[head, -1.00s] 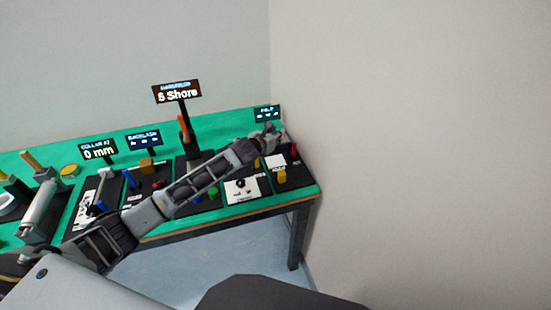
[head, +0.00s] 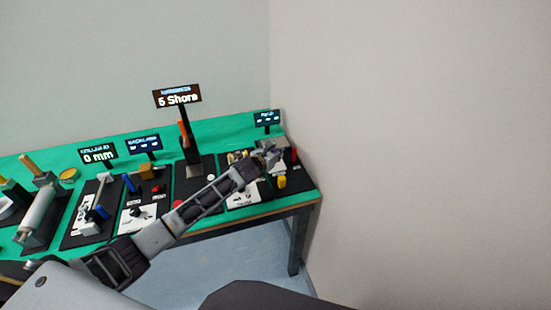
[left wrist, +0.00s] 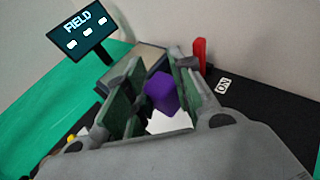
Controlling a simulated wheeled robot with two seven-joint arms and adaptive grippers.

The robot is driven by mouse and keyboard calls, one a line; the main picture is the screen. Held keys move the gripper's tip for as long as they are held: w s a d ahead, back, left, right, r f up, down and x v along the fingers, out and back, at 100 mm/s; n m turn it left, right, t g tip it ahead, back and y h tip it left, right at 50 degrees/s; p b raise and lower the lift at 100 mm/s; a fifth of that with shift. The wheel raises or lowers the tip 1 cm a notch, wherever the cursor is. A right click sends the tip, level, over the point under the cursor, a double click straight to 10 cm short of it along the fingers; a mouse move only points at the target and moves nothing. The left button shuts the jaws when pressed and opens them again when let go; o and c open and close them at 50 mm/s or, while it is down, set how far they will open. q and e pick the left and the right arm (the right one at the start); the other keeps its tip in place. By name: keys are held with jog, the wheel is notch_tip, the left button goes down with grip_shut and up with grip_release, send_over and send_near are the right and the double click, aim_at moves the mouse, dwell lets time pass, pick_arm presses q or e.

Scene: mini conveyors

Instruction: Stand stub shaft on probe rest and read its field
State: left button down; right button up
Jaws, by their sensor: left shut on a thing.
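My left gripper (head: 268,153) is at the far right end of the green table, over the field station. In the left wrist view its fingers (left wrist: 160,78) are shut on a purple piece (left wrist: 162,93), which I take to be the stub shaft; only its blocky end shows. A white patch (left wrist: 170,123) lies below it; I cannot tell whether the piece touches it. The field display (left wrist: 82,33) reads "FIELD" with dashes and also shows in the head view (head: 267,118). I cannot make out the probe rest. My right gripper is not in view.
A red lever (left wrist: 199,55) stands beside an "ON" label (left wrist: 223,86), right of the fingers. A yellow piece (head: 282,182) is at the station's front. A tall display reading "5 Shore" (head: 177,98) stands to the left. The wall is close on the right.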

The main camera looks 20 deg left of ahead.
pick_arm(q)
jog(key=shift+f, duration=1.6)
jog(key=c, duration=1.5)
grip_release()
jog(key=shift+f, duration=0.15)
jog(key=shift+s+r, duration=0.1)
jog(key=shift+r, duration=0.1)
jog(key=shift+v, duration=5.95)
